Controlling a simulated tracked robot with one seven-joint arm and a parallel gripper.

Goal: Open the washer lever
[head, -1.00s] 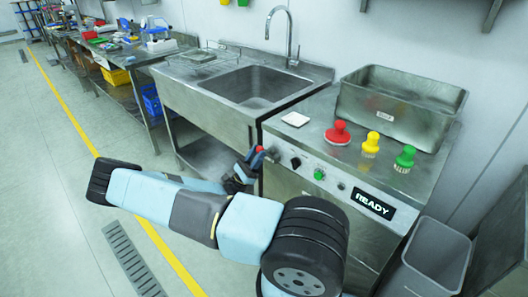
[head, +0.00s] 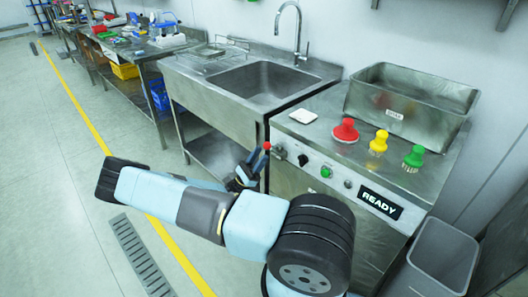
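The washer's front panel carries a lever with a red ball end (head: 267,146), at the panel's upper left corner beside the sink. A dark round mount (head: 279,152) sits just right of the ball. My gripper (head: 258,160) is in front of the panel, just below and left of the red ball. Its two dark fingers look spread apart, with nothing seen between them. Whether a finger touches the lever cannot be told. The lever's shaft is mostly hidden. The washer (head: 320,200) has a lit READY sign (head: 380,203) on its front.
A black knob (head: 303,160) and a green button (head: 326,172) are on the panel. Red (head: 345,131), yellow (head: 379,143) and green (head: 414,157) brushes and a metal tub (head: 410,105) stand on top. The sink (head: 262,85) is left; a grey bin (head: 440,255) is right.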

